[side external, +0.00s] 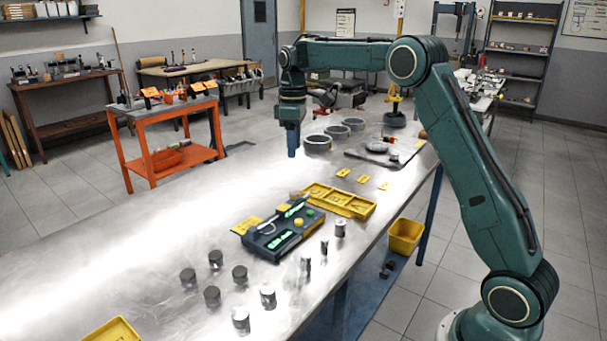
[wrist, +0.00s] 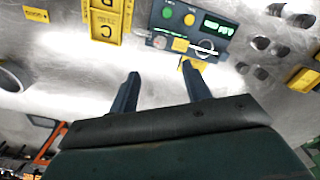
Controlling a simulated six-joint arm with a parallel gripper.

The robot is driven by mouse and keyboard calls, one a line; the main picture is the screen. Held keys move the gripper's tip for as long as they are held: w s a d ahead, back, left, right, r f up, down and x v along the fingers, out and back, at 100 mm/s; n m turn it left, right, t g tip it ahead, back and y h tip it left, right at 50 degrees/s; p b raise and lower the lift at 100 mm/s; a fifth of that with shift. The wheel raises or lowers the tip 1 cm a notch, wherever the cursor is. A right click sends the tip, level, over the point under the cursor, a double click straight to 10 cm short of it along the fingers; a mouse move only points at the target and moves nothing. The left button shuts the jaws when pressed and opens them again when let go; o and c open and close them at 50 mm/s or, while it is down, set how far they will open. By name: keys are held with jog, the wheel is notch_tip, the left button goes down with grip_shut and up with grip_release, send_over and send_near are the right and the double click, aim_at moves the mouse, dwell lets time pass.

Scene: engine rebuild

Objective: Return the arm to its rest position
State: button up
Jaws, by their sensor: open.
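My gripper (side external: 292,146) hangs from my raised arm above the metal workbench (side external: 190,215), on the far side of the yellow tray. In the wrist view my gripper (wrist: 162,88) shows two blue fingers spread apart with nothing between them. Bare bench surface lies below and between the fingers. In the side view the fingers overlap, so the gap between them is hidden there.
A dark device with green displays (side external: 283,232) and a yellow compartment tray (side external: 338,200) lie mid-bench. Grey rings (side external: 317,144) stand behind the gripper. Several dark cylinders (side external: 212,296) stand at the front. An orange cart (side external: 148,140) stands beyond the bench.

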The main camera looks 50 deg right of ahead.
jog(key=shift+r, duration=0.5)
jog(key=s+a+r+m+t, duration=0.1)
jog(key=s+a+r, duration=0.3)
jog(key=s, duration=0.4)
jog(key=s+a+r+m+t, duration=0.2)
jog(key=s+a+r, duration=0.25)
jog(key=s, duration=0.25)
jog(key=s+a+f+m+t, duration=0.1)
jog(key=s+a+f, duration=0.1)
jog(key=s, duration=0.8)
jog(key=s+a+f+m+t, duration=0.1)
jog(key=s+a+f, duration=0.2)
jog(key=s, duration=0.6)
notch_tip(320, 180, down, 2)
jog(key=shift+s+a+f+m+t, duration=0.1)
jog(key=shift+s+a+m+t, duration=0.2)
jog(key=shift+s+a, duration=0.1)
